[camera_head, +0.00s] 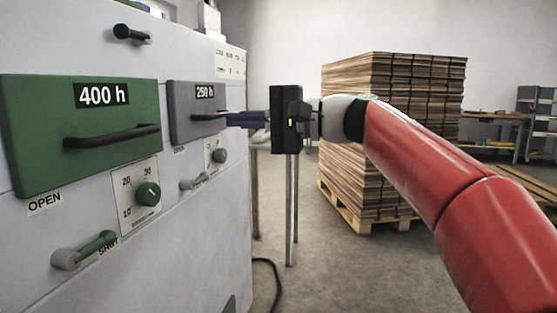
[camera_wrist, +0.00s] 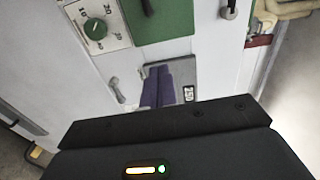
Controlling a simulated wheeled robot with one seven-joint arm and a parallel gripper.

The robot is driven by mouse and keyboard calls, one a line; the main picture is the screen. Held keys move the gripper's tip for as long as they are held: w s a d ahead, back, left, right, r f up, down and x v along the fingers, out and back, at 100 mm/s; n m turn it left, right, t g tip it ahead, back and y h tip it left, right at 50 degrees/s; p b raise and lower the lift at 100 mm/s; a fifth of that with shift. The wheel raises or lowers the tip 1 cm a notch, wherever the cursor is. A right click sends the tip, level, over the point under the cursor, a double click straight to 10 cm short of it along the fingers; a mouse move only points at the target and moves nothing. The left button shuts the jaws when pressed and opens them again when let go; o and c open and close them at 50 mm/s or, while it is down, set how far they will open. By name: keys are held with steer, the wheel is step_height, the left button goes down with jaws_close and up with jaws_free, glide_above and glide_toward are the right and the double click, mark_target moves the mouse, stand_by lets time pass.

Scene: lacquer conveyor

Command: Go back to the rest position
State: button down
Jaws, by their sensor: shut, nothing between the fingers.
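My gripper (camera_head: 232,119) is shut and empty, with purple fingers reaching left from its black body. Its tips are at the dark bar handle (camera_head: 209,116) of the grey 250 h panel (camera_head: 182,124); I cannot tell whether they touch it. In the wrist view my gripper (camera_wrist: 158,72) shows as two purple fingers side by side in front of the grey panel (camera_wrist: 184,76), hiding part of it. My red arm stretches from the lower right of the head view to the gripper.
The green 400 h panel (camera_head: 45,125) with its black handle is on the white cabinet (camera_head: 120,270) at left. Below are a green dial (camera_head: 148,193) and a green-gripped lever (camera_head: 85,250). A stack of boards (camera_head: 350,90) stands on a pallet behind my arm.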

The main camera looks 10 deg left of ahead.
steer(key=s+d+f+t+h, duration=0.2)
steer(key=s+d+f+h, duration=0.15)
steer(key=f, duration=0.45)
steer(key=s+d+f+t+h, duration=0.15)
steer(key=d+f+h, duration=0.3)
steer(key=f, duration=0.45)
steer(key=s+d+f+h, duration=0.5)
steer(key=s+d+f, duration=0.3)
steer(key=d+f, duration=0.2)
steer(key=s+d+f+n+h, duration=0.1)
steer(key=s+d+f+h, duration=0.3)
steer(key=s+d+f, duration=0.4)
steer(key=d+f, duration=0.3)
steer(key=d, duration=0.1)
steer(key=shift+s+f+h, duration=0.15)
steer(key=shift+s+h, duration=0.25)
steer(key=shift+a+t, duration=0.1)
steer(key=shift+t, duration=0.15)
